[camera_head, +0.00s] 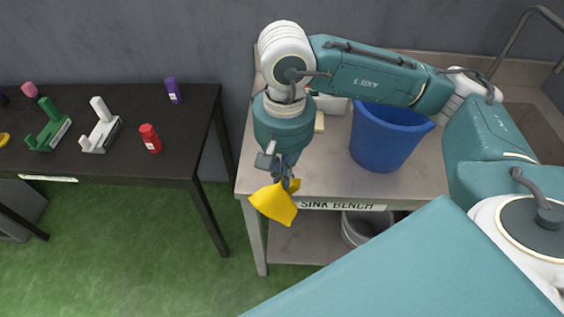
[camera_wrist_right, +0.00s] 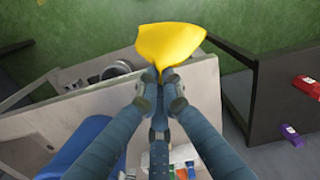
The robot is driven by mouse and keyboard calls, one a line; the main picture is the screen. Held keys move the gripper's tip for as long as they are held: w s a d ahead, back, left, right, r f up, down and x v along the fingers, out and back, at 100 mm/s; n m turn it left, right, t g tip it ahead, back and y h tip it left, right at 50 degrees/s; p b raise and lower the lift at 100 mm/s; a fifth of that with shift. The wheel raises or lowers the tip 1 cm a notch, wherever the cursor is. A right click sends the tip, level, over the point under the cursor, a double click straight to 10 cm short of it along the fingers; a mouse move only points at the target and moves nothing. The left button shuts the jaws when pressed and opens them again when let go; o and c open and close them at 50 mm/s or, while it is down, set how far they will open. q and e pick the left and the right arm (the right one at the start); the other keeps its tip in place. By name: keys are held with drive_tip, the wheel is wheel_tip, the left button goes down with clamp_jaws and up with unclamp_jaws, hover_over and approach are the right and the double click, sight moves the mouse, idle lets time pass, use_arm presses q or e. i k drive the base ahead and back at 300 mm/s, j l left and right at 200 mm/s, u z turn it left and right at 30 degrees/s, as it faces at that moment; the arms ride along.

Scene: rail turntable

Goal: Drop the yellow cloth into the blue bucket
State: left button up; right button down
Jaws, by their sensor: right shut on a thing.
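The yellow cloth (camera_head: 274,205) hangs from my right gripper (camera_head: 285,180), in front of the front edge of the sink bench, near its left corner. In the right wrist view the cloth (camera_wrist_right: 170,48) spreads out beyond the closed fingertips (camera_wrist_right: 160,78), which pinch it. The blue bucket (camera_head: 385,140) stands upright on the sink bench, to the right of my right gripper and behind it. My right arm passes above the bucket and hides part of its rim. The bucket (camera_wrist_right: 85,150) also shows at the lower left of the right wrist view. My left gripper is not in view.
The sink bench (camera_head: 335,180) has a cream block (camera_head: 319,122) and a white box (camera_head: 330,104) behind my gripper. A grey bucket (camera_head: 362,228) sits on the lower shelf. A dark table (camera_head: 190,150) at left holds a red bottle (camera_head: 150,138) and other items. Green floor lies between.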

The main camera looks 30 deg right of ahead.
sight(382, 137)
drive_tip(key=k+l, duration=0.1)
drive_tip(key=l, duration=0.75)
drive_tip(key=k+l, duration=0.15)
drive_tip(key=l, duration=0.3)
drive_tip(key=j+u, duration=0.1)
drive_tip(key=u, duration=0.15)
drive_tip(key=l+z, duration=0.1)
drive_tip(key=z, duration=0.15)
